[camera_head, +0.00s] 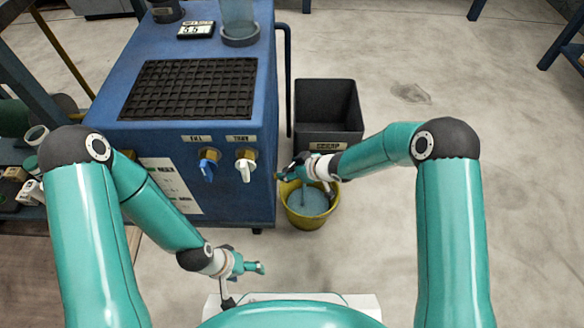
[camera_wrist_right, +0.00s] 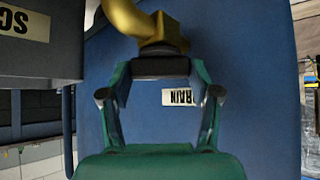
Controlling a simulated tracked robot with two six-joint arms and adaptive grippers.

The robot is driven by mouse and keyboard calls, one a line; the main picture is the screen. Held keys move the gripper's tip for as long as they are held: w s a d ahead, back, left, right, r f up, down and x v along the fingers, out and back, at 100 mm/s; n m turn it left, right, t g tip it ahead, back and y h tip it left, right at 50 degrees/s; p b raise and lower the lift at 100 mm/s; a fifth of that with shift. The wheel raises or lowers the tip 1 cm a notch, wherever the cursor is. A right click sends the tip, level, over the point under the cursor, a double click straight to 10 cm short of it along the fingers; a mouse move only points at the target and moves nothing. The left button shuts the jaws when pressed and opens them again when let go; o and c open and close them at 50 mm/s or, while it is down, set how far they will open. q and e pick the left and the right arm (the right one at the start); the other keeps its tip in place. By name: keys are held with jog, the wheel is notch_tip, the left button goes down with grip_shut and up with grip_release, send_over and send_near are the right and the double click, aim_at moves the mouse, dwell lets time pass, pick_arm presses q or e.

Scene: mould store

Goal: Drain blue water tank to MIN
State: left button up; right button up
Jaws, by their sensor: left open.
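The blue tank cabinet (camera_head: 110,105) stands at left centre, a dark grille on top. A blue-handled tap (camera_head: 208,163) and a white-handled tap (camera_head: 245,165) are on its front. A yellow bucket (camera_head: 318,222) holding bluish water stands at its right side. My right gripper (camera_head: 284,174) is above the bucket at that side. In the right wrist view its fingers (camera_wrist_right: 160,75) close on both sides of a black drain-valve piece (camera_wrist_right: 160,67) under a brass elbow (camera_wrist_right: 158,28), by a "DRAIN" label (camera_wrist_right: 178,97). My left gripper (camera_head: 262,268) is open and empty, low in front.
A dark grey bin (camera_head: 328,105) stands behind the bucket. A small display (camera_head: 196,29) and a clear cylinder (camera_head: 238,15) are on the cabinet top; no level mark is readable. A shelf with small items (camera_head: 20,185) is at left. The floor to the right is clear.

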jog(key=shift+c, duration=1.2)
jog(key=p, duration=0.5)
jog(key=shift+w+r+n, duration=0.1)
jog(key=shift+r+n, duration=0.2)
jog(key=shift+r, duration=0.1)
jog(key=shift+f+g+p, duration=0.25)
jog(key=shift+g+p, duration=0.05)
jog(key=shift+p, duration=0.2)
jog(key=shift+f, duration=0.15)
jog(key=o, duration=1.1)
jog(key=shift+o, duration=0.2)
jog(key=v, duration=1.2)
jog(key=shift+d+f, duration=0.2)
